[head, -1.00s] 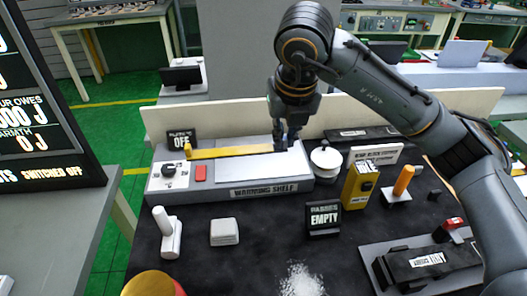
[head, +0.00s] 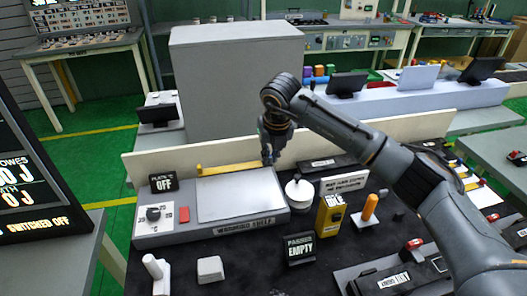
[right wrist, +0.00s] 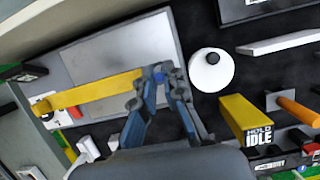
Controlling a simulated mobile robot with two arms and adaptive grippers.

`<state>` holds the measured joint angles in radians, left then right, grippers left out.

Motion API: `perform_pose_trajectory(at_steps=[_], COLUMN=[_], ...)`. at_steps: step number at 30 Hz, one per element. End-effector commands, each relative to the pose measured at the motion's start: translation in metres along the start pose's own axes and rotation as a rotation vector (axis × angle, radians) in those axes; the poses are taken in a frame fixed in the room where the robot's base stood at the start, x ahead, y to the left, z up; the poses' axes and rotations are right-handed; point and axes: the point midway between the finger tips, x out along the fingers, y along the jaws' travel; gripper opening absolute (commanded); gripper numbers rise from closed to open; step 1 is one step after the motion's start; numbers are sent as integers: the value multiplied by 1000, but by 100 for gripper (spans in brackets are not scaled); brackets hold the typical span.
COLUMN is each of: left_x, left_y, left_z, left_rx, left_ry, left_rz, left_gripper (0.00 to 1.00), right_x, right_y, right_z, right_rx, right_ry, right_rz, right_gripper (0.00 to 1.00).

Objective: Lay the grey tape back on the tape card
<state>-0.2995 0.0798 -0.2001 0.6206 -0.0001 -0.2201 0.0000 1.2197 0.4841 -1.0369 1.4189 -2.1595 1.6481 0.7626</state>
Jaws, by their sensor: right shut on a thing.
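My right gripper (head: 268,157) is shut on the right end of a long yellow bar (head: 228,168), at the back of the grey warming shelf (head: 165,236). In the right wrist view my right gripper (right wrist: 159,76) has its fingertips together at the end of the yellow bar (right wrist: 95,92), which reaches left across the shelf's pale plate (right wrist: 112,58). Whether the bar touches the shelf is unclear. I cannot make out a grey tape or a tape card. My left gripper is out of view.
A white round lidded pot (head: 299,194) stands just right of the shelf. Beyond it are a yellow box (head: 330,214) and an orange-handled tool (head: 369,207). A "PASSED EMPTY" sign (head: 300,249) stands in front. A low cream wall (head: 400,128) runs behind the bench.

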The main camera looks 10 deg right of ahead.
Motion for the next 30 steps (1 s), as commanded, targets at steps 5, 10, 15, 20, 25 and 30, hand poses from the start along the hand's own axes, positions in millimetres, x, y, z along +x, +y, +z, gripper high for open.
perform_pose_trajectory(at_steps=[5,10,15,20,25,30], left_x=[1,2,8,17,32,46], left_y=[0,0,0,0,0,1], left_z=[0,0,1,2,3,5], left_rx=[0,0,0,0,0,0], left_ry=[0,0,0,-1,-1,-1], left_rz=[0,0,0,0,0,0], left_gripper=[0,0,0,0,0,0], right_x=[2,2,3,15,31,47], right_y=[0,0,0,0,0,-1], right_z=[0,0,0,-5,-10,-15], right_rx=[-1,-1,-1,-1,-1,-1], right_ry=[-1,-1,-2,-1,-1,-1], right_rz=[-1,0,1,0,0,0], right_gripper=[0,0,0,0,0,0])
